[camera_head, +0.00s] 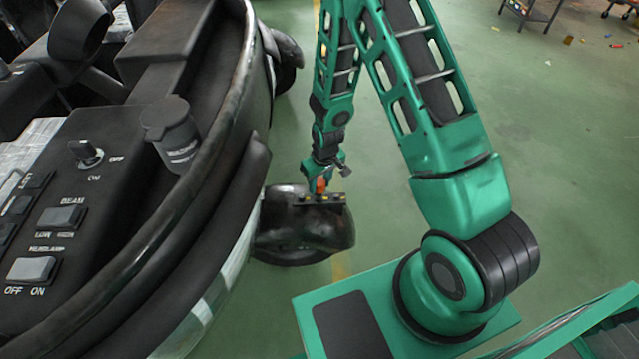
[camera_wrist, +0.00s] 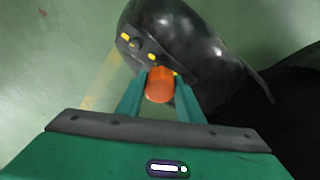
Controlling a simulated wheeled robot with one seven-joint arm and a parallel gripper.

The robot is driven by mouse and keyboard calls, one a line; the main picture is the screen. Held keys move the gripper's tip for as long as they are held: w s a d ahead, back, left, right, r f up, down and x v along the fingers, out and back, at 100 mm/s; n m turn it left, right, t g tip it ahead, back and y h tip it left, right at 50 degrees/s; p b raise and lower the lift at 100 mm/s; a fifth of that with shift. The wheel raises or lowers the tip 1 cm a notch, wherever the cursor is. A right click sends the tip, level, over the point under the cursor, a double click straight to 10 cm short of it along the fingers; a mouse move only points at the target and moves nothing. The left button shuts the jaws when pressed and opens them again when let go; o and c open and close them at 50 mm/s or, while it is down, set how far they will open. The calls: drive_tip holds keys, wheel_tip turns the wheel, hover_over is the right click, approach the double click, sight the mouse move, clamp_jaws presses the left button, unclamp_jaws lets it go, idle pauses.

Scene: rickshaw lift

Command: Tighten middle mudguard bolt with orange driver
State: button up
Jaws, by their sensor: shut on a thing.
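The black, glossy mudguard (camera_head: 290,236) sits low in front of the dark vehicle body, and its curved surface also fills the top of the wrist view (camera_wrist: 205,45). A dark strip on it carries several yellow bolts; one bolt (camera_wrist: 151,57) shows just up-left of the driver, and another (camera_wrist: 125,37) lies near the strip's far end. My gripper (camera_wrist: 159,90) is shut on the orange driver (camera_wrist: 159,86), with a green finger on each side. The driver is over the strip. Its tip is hidden, so contact with a bolt, and which one, cannot be told.
The vehicle's dashboard (camera_head: 75,215), with switches and a curved black rim, takes up the left of the head view. The green floor (camera_head: 560,170) is open to the right. A dark trolley (camera_head: 530,12) and small scraps lie far back.

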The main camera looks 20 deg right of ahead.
drive_tip(key=shift+f, duration=1.3)
idle(0.4)
